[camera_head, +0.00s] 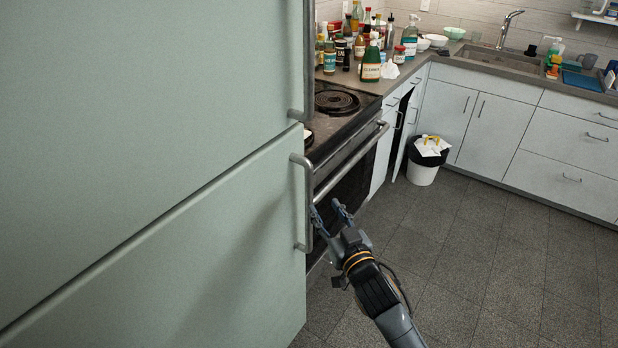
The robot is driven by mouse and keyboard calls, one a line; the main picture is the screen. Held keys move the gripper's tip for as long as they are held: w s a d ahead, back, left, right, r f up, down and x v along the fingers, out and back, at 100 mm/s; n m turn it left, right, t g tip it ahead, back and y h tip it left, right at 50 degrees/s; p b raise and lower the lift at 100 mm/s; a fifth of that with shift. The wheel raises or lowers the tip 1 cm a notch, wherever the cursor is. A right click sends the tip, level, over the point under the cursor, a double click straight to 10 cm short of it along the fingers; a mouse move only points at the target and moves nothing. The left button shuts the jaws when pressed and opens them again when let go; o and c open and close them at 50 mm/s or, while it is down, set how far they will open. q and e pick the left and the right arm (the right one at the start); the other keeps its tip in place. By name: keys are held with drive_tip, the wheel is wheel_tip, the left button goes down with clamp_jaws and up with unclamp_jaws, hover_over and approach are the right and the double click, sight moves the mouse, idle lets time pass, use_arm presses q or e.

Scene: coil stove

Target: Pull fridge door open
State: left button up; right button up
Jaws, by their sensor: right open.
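The fridge fills the left half of the view, with a pale green upper door (140,90) and a pale green lower door (200,250). Both doors look shut. A vertical bar handle (307,205) runs down the right edge of the lower door. The end of another handle (306,70) shows on the upper door's right edge. My right gripper (328,212) is open and empty, with its fingertips just right of the lower handle. I cannot tell whether a finger touches the handle. My left gripper is out of view.
A coil stove (342,105) with an oven handle (352,165) stands right behind the gripper. Bottles (370,62) crowd the counter. A bin (425,160) stands by the cabinets. The sink (497,59) is at the back. The tiled floor (480,260) at right is clear.

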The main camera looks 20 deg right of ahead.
sight(311, 185)
drive_tip(key=w, duration=0.3)
drive_tip(key=w+p, duration=0.1)
drive_tip(key=w, duration=0.6)
drive_tip(key=shift+a, duration=0.35)
drive_tip(key=shift+w+f+p, duration=0.1)
drive_tip(key=shift+w+p, duration=0.2)
drive_tip(key=shift+w, duration=0.5)
clamp_jaws()
